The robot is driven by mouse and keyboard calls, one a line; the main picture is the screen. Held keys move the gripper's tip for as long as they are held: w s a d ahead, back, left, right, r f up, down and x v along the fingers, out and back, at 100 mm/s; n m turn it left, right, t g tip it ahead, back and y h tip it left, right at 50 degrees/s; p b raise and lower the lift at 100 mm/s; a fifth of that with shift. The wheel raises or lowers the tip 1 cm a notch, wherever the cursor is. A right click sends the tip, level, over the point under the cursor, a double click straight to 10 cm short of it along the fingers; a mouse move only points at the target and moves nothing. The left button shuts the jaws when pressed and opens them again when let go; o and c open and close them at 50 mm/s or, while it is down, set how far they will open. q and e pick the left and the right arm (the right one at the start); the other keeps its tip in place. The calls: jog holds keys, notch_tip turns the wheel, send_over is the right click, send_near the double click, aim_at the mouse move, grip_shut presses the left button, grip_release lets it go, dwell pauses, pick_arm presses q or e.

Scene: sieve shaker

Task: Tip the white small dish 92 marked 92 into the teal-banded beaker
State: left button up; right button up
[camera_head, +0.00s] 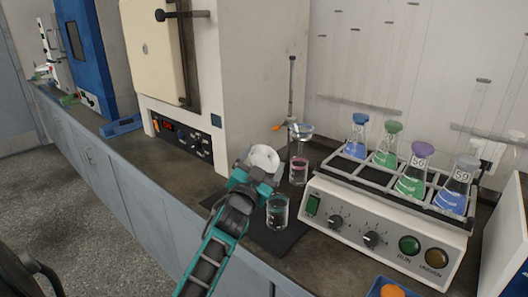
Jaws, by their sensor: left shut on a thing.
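The white small dish (264,156) is held at the tip of my left gripper (257,172), whose jaws are shut on it. The dish is above the counter, up and slightly left of the teal-banded beaker in the picture. Its marking is too small to read, and I cannot tell what is in it. The teal-banded beaker (277,214) is clear glass and stands upright on a dark mat, just right of my left wrist. My right gripper is not in view.
A beaker with a pink band (298,173) stands behind, near a metal stand (291,95). The shaker (380,220) with several stoppered flasks fills the right. A cream oven (175,90) stands at the back left. The dark counter (165,158) is clear left of my gripper.

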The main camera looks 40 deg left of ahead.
pick_arm(q)
jog(key=n+p, duration=0.1)
jog(key=n+g+p, duration=0.1)
jog(key=p, duration=0.1)
jog(key=n+p, duration=0.1)
jog(key=p, duration=0.1)
jog(key=shift+a+r+g, duration=0.25)
jog(key=shift+g, duration=0.15)
jog(key=shift+w+a+f+n, duration=0.1)
jog(key=shift+f+n, duration=0.2)
jog(key=shift+n, duration=0.6)
jog(key=shift+r+n+g, duration=0.5)
jog(key=shift+n+g, duration=0.1)
jog(key=shift+n, duration=0.1)
